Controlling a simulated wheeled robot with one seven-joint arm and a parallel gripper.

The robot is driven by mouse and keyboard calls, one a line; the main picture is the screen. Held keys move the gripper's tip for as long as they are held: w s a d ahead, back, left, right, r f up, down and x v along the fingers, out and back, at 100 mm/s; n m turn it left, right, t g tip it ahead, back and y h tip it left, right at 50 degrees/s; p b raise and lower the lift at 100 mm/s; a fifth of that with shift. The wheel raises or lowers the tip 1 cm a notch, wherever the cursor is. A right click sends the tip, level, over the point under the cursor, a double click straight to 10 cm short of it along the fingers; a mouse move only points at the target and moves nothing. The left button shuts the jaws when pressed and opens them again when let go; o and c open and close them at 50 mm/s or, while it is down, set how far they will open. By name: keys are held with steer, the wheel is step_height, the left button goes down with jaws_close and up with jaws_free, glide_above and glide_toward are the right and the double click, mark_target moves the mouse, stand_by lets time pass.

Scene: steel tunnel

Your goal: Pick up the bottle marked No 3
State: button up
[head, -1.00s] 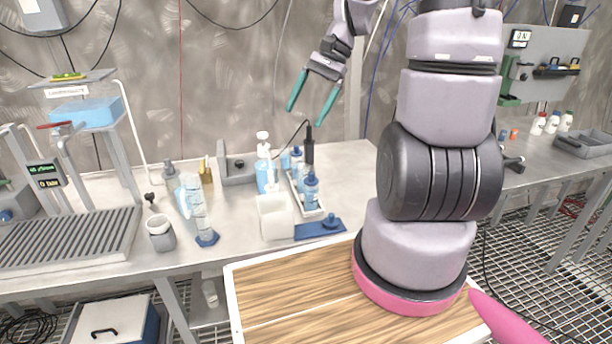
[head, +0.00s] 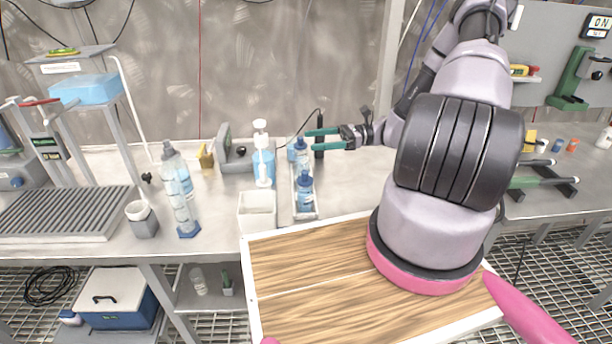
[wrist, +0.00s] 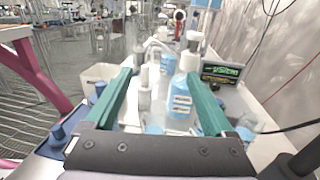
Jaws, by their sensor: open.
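A narrow white tray (head: 316,203) on the steel bench holds blue-capped bottles. The near bottle (head: 305,192) and the far bottle (head: 299,153) show clearly. No number is readable on either, so I cannot tell which is No 3. My gripper (head: 309,140) is open and empty at the tray's far end, reaching left with its teal fingers by the far bottle's cap.
A pump bottle (head: 262,155) and a white open container (head: 257,212) stand left of the tray. A black upright tool (head: 319,148) is close to the fingers. A tall clear bottle (head: 178,188) stands farther left.

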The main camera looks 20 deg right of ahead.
mark_target(309, 163)
step_height(309, 163, down, 8)
steer(key=shift+r, duration=0.1)
steer(key=shift+w+a, duration=0.2)
steer(key=shift+a, duration=3.5)
jaws_close()
